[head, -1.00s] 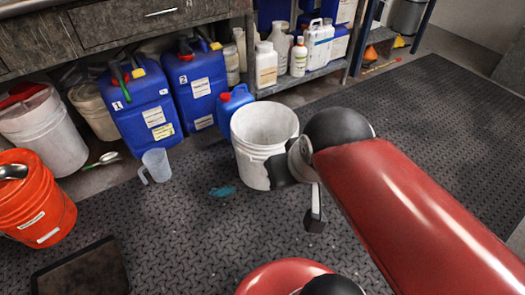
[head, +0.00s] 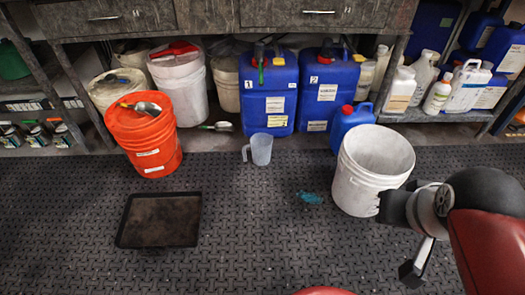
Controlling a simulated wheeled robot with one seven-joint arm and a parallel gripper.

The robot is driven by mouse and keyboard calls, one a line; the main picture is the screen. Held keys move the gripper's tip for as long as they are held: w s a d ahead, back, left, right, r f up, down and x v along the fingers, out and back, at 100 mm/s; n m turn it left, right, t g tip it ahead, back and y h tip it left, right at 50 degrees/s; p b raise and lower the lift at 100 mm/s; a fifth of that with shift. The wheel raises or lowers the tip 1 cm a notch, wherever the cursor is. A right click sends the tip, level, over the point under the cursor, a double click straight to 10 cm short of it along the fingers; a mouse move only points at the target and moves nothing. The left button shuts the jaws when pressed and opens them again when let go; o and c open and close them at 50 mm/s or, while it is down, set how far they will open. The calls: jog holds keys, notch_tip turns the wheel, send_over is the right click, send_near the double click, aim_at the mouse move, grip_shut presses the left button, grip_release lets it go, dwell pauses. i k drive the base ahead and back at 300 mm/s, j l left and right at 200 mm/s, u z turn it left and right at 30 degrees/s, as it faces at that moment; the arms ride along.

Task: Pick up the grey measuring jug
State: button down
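The grey measuring jug (head: 262,149) stands upright on the dark floor, in front of the blue canister marked 1 (head: 268,95). It is translucent, with its handle on the left side. My gripper (head: 408,240) is at the lower right, in front of the white bucket (head: 374,165) and well to the right of the jug. Nothing covers the jug.
An orange bucket (head: 146,140) with a metal scoop on top stands left of the jug. A dark tray (head: 160,220) lies on the floor in front. A teal glove or cloth (head: 310,198) lies between jug and white bucket. The floor before the jug is clear.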

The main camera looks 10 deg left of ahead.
aim_at(261, 143)
jog(key=i+j, duration=0.15)
jog(key=j, duration=0.25)
jog(key=i+j, duration=0.1)
jog(key=j, duration=0.3)
jog(key=i+j, duration=0.15)
jog(key=j, duration=0.3)
